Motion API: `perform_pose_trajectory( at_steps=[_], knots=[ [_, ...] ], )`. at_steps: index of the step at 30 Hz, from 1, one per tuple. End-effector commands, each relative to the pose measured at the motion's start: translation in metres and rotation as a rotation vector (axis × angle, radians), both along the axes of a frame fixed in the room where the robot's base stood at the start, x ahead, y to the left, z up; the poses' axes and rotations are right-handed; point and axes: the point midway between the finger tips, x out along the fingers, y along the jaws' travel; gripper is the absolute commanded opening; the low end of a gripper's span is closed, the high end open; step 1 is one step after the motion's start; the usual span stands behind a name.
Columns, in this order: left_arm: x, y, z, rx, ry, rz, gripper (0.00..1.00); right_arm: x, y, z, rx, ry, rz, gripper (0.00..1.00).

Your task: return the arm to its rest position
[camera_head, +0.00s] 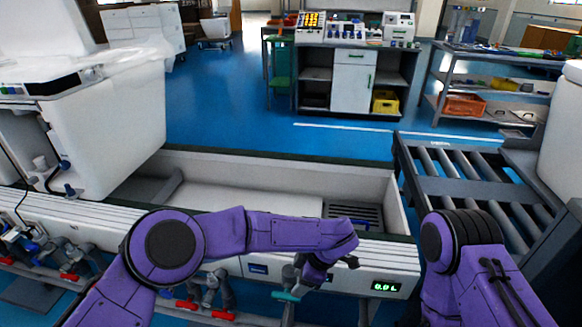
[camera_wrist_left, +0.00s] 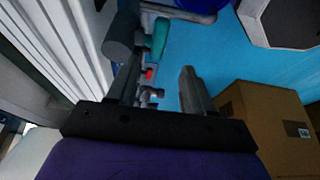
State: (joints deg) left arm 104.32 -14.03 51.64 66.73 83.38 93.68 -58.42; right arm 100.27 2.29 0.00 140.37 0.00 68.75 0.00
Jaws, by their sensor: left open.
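My left arm (camera_head: 300,235) is purple and reaches across the front of the trough-like test bench. Its gripper (camera_head: 312,280) points down in front of the bench's white front rail. In the left wrist view the left gripper (camera_wrist_left: 160,78) has its two dark fingers apart, with nothing held between them. A teal valve handle (camera_wrist_left: 160,38) shows beyond the fingertips, close to the left finger; it also shows in the head view (camera_head: 285,296). I cannot tell whether a finger touches it. My right arm (camera_head: 475,262) is bent at the lower right, and its gripper is out of view.
The bench rail carries several red-handled valves (camera_head: 222,315) and a green digital display (camera_head: 385,287). A roller conveyor (camera_head: 465,178) stands right of the trough. A cardboard box (camera_wrist_left: 268,115) is at the right in the left wrist view. Blue floor (camera_head: 230,110) is open behind the bench.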

Motion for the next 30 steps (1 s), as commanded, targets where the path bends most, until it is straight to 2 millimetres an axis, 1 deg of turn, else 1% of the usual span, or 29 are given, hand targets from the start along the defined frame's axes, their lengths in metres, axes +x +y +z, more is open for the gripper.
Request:
perform_pose_trajectory(
  at_steps=[2, 4, 5, 6, 8, 9, 10, 11, 12, 13, 14, 15, 17, 18, 20, 21, 23, 24, 26, 27, 28, 30],
  knots=[
    [0.000, 0.009, -0.007, 0.027, -0.016, -0.011, 0.51, 0.000, 0.000, 0.000, 0.000, 0.000, 0.000, 0.43],
    [0.001, 0.032, -0.023, 0.091, -0.060, -0.041, 0.51, 0.000, 0.000, 0.000, 0.000, 0.000, 0.000, 0.43],
    [0.002, 0.046, -0.032, 0.128, -0.087, -0.062, 0.51, 0.000, 0.000, 0.000, 0.000, 0.000, 0.000, 0.43],
    [0.001, 0.069, -0.047, 0.184, -0.127, -0.101, 0.51, 0.000, 0.000, 0.000, 0.000, 0.000, 0.000, 0.43],
    [-0.002, 0.109, -0.069, 0.265, -0.191, -0.180, 0.51, 0.000, 0.000, 0.000, 0.000, 0.000, 0.000, 0.43],
    [-0.007, 0.136, -0.084, 0.310, -0.225, -0.242, 0.51, 0.000, 0.000, 0.000, 0.000, 0.000, 0.000, 0.43],
    [-0.013, 0.156, -0.094, 0.336, -0.242, -0.291, 0.51, 0.000, 0.000, 0.000, 0.000, 0.000, 0.000, 0.43],
    [-0.021, 0.174, -0.104, 0.354, -0.255, -0.344, 0.51, 0.000, 0.000, 0.000, 0.000, 0.000, 0.000, 0.43],
    [-0.035, 0.199, -0.117, 0.368, -0.261, -0.413, 0.51, 0.000, 0.000, 0.000, 0.000, 0.000, 0.000, 0.43],
    [-0.047, 0.216, -0.126, 0.369, -0.259, -0.465, 0.51, 0.000, 0.000, 0.000, 0.000, 0.000, 0.000, 0.43],
    [-0.060, 0.232, -0.133, 0.366, -0.252, -0.512, 0.51, 0.000, 0.000, 0.000, 0.000, 0.000, 0.000, 0.43],
    [-0.080, 0.251, -0.142, 0.351, -0.235, -0.570, 0.51, 0.000, 0.000, 0.000, 0.000, 0.000, 0.000, 0.43],
    [-0.111, 0.276, -0.152, 0.316, -0.197, -0.638, 0.51, 0.000, 0.000, 0.000, 0.000, 0.000, 0.000, 0.43],
    [-0.132, 0.289, -0.156, 0.289, -0.167, -0.673, 0.51, 0.000, 0.000, 0.000, 0.000, 0.000, 0.000, 0.43],
    [-0.162, 0.305, -0.159, 0.244, -0.121, -0.713, 0.51, 0.000, 0.000, 0.000, 0.000, 0.000, 0.000, 0.43],
    [-0.183, 0.314, -0.160, 0.213, -0.087, -0.731, 0.51, 0.000, 0.000, 0.000, 0.000, 0.000, 0.000, 0.43],
    [-0.212, 0.326, -0.160, 0.167, -0.038, -0.751, 0.51, 0.000, 0.000, 0.000, 0.000, 0.000, 0.000, 0.43],
    [-0.231, 0.333, -0.158, 0.137, -0.006, -0.759, 0.51, 0.000, 0.000, 0.000, 0.000, 0.000, 0.000, 0.43],
    [-0.259, 0.340, -0.154, 0.087, 0.044, -0.766, 0.51, 0.000, 0.000, 0.000, 0.000, 0.000, 0.000, 0.43],
    [-0.278, 0.346, -0.150, 0.056, 0.076, -0.766, 0.51, 0.000, 0.000, 0.000, 0.000, 0.000, 0.000, 0.43],
    [-0.276, 0.345, -0.130, 0.054, 0.071, -0.768, 0.51, -0.001, 0.000, 0.021, 0.001, 0.001, 0.000, 0.43],
    [-0.273, 0.344, -0.103, 0.057, 0.065, -0.768, 0.51, -0.001, 0.000, 0.048, 0.000, 0.000, 0.000, 0.43]
  ],
)
